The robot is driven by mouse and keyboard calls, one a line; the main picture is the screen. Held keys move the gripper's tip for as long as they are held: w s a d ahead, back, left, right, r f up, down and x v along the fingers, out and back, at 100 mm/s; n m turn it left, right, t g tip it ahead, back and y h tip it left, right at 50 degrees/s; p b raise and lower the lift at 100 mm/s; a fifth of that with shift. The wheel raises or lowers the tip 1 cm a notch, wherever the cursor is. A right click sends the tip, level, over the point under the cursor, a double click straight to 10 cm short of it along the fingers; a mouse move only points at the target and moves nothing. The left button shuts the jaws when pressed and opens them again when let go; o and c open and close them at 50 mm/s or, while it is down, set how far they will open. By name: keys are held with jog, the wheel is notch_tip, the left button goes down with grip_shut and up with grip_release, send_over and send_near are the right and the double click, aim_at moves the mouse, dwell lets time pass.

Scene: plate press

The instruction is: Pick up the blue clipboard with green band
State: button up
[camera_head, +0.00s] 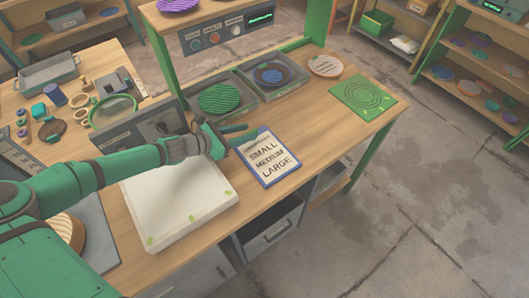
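The blue clipboard (267,158) lies flat on the wooden bench, right of a white block. It holds a white sheet reading SMALL, MEDIUM, LARGE. I cannot clearly make out its green band; my fingers are close to its upper left end. My gripper (241,133) comes in from the left, at the clipboard's upper left edge. Its two dark green fingers look spread with a gap between them. I cannot tell whether they touch the clipboard or hover above it.
A white block (180,207) lies under my forearm. Grey trays hold a green ribbed plate (220,98) and a blue plate (270,74). A green mat (363,96) and a striped plate (324,66) lie right of them. The bench beside the clipboard's right side is clear.

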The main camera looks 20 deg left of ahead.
jog(key=shift+x, duration=1.15)
grip_shut()
jog(key=shift+r, duration=0.6)
jog(key=s+d+r, duration=0.2)
jog(key=s+r, duration=0.9)
jog(key=s, duration=0.3)
jog(key=shift+d+r, duration=0.35)
